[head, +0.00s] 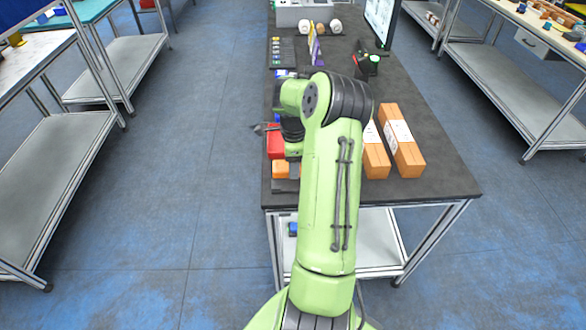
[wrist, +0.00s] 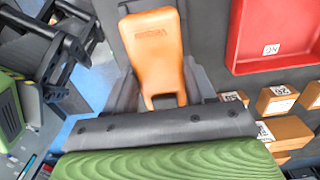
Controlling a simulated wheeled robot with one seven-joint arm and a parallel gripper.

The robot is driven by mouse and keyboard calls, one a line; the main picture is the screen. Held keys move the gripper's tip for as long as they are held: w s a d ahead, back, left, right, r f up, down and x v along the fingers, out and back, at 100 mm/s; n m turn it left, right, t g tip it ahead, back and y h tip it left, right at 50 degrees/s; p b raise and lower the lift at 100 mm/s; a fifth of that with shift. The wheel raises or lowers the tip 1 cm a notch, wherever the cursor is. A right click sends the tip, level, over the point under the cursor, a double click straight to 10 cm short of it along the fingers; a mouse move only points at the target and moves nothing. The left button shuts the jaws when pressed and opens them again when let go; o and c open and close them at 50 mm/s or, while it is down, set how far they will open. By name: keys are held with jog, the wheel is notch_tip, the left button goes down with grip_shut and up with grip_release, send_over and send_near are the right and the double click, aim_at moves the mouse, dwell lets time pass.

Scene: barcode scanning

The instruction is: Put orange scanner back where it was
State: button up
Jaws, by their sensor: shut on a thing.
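The orange scanner (wrist: 155,50) is in the middle of the wrist view, with dark lettering near its top end. My gripper (wrist: 160,88) has a dark grey finger on each side of the scanner's lower, forked end and is shut on it. In the head view an orange patch, likely the scanner (head: 280,169), shows left of my arm near the table's left front corner. My arm hides much of this area, so I cannot tell whether the scanner touches the table or a holder.
A red tray (wrist: 276,66) lies on the dark table, with several small labelled boxes (wrist: 277,100) beside it. In the head view, long brown boxes (head: 402,143) lie right of my arm. A monitor (head: 380,22) stands at the back. The table's right front is bare.

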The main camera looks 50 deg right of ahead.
jog(key=shift+f, duration=0.75)
jog(key=shift+d, duration=0.1)
jog(key=shift+f, duration=0.1)
jog(key=shift+f+b, duration=0.5)
jog(key=shift+b, duration=0.1)
jog(key=o, duration=1.5)
jog(key=shift+c, duration=0.2)
